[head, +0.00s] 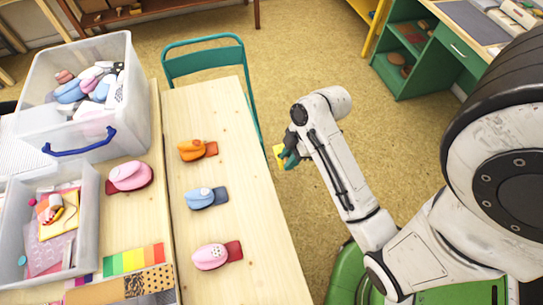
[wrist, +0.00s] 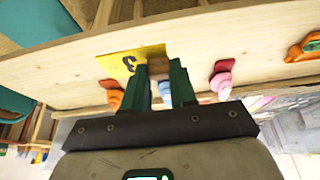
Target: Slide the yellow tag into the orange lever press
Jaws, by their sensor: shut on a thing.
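The yellow tag (head: 278,152) is held in my gripper (head: 286,155), above the floor just right of the wooden table. The orange lever press (head: 191,150) stands on the table to the left of my gripper, well apart from the tag. It also shows in the wrist view (wrist: 115,100), beyond the tag. Its slot cannot be made out.
A blue press (head: 203,197) and a pink press (head: 212,257) stand in line below the orange one. A larger pink press (head: 128,177) and two clear bins (head: 100,150) are further left. A teal chair (head: 205,62) stands behind the table. Bare wood (head: 235,120) lies right of the orange press.

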